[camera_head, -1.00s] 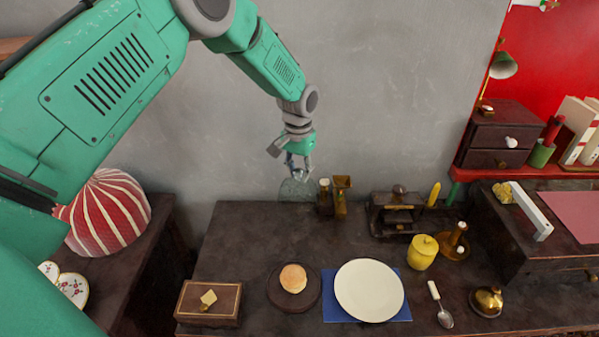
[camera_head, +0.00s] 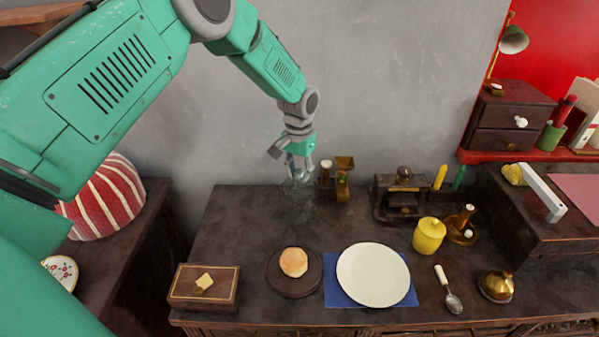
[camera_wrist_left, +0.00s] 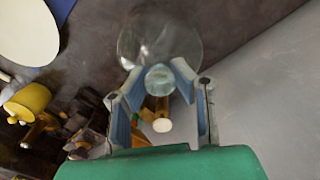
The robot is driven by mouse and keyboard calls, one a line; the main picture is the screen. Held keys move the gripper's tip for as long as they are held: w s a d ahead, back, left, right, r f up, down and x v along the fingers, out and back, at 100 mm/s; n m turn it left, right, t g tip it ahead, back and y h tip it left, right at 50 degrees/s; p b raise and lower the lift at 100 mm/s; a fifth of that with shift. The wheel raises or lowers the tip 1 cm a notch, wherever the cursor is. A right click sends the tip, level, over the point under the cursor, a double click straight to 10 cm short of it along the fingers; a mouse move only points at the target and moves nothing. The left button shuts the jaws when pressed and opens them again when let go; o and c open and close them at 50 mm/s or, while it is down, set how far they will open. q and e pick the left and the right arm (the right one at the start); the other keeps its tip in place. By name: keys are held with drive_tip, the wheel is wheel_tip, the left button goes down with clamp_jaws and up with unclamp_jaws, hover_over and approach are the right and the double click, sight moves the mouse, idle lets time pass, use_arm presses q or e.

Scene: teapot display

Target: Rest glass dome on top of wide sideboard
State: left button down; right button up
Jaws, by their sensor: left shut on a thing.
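The clear glass dome (camera_head: 297,202) hangs below my left gripper (camera_head: 299,168) at the back left of the wide dark sideboard (camera_head: 235,228). In the left wrist view, the gripper (camera_wrist_left: 160,90) is shut on the dome's round knob, and the dome (camera_wrist_left: 150,45) spreads out beyond the fingertips. The dome is faint against the dark wood. I cannot tell whether its rim touches the sideboard top. My right gripper is not in view.
A brass grinder (camera_head: 343,180) stands close to the dome's right. A bun on a round board (camera_head: 294,284), a wooden box (camera_head: 203,288) and a white plate (camera_head: 373,275) are nearer the front. The grey wall is right behind.

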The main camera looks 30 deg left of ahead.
use_arm(q)
drive_tip(key=shift+f, duration=0.45)
idle(0.4)
drive_tip(key=c, duration=0.8)
unclamp_jaws()
drive_tip(key=shift+r, duration=0.15)
drive_tip(key=shift+r+p, duration=2.3)
drive_tip(key=shift+r, duration=0.6)
drive_tip(key=shift+f, duration=0.1)
